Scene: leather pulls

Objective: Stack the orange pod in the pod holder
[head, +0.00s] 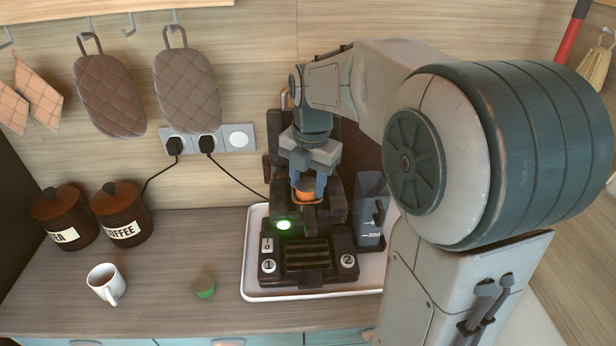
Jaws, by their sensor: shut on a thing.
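The orange pod (304,194) is between the fingers of my gripper (308,187), at the upper front of the dark coffee machine (335,212). My gripper points down and is shut on the pod. The pod is small in view and its lower edge meets the pod holder area of the machine. I cannot tell whether it touches the holder or hangs just above it. My fingers and the pod hide most of the holder.
The machine stands on a white tray (252,268). A green pod (204,286) and a white mug (106,284) are on the counter to the left. Two brown canisters (122,214) stand behind them. A grey water tank (371,209) is right of the machine.

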